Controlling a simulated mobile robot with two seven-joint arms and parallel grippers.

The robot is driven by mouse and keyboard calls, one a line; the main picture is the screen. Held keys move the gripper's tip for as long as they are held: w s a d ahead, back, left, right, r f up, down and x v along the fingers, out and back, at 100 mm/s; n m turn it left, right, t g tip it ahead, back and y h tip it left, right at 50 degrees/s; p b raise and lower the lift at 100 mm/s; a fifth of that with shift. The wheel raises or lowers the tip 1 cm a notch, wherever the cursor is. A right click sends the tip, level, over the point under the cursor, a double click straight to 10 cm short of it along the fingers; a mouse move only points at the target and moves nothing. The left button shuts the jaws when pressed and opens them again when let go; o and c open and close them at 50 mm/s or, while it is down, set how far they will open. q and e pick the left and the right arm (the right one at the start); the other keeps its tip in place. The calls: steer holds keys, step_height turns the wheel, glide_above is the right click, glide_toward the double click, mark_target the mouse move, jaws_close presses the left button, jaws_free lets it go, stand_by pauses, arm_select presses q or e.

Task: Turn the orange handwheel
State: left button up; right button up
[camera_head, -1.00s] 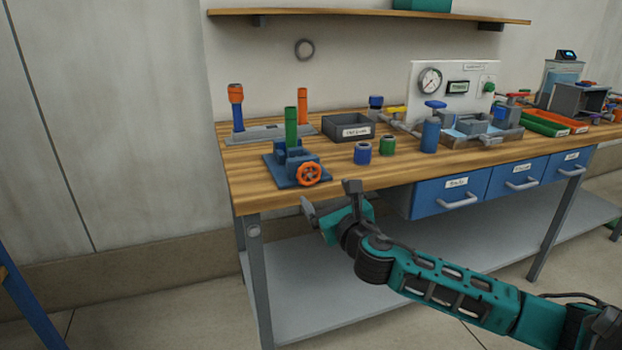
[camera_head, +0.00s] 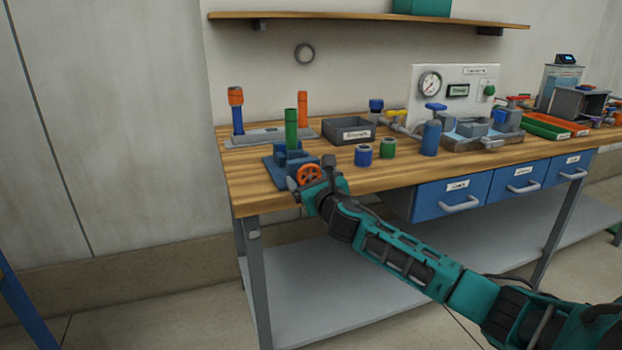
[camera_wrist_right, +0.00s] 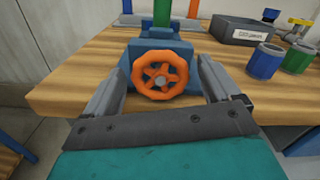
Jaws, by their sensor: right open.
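The orange handwheel (camera_head: 309,174) is a spoked wheel on the front of a blue vise-like block (camera_head: 283,165) near the left front of the bench. My right gripper (camera_head: 309,174) is right in front of it and partly covers its lower edge. In the right wrist view the handwheel (camera_wrist_right: 160,76) faces me between the two spread grey fingers of the right gripper (camera_wrist_right: 158,85). The fingers stand apart on either side of the wheel, with a gap at each side. A green cylinder (camera_head: 291,128) stands upright in the block. My left gripper is not in view.
The wooden bench top (camera_head: 252,185) has its front edge under my right gripper. Blue (camera_head: 363,155) and green (camera_head: 387,148) cups stand right of the wheel, with a grey labelled bin (camera_head: 348,131) behind. Orange-topped (camera_head: 236,110) and orange (camera_head: 302,108) cylinders stand at the back left.

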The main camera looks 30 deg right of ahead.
steer(key=shift+c, duration=0.3)
steer(key=c, duration=1)
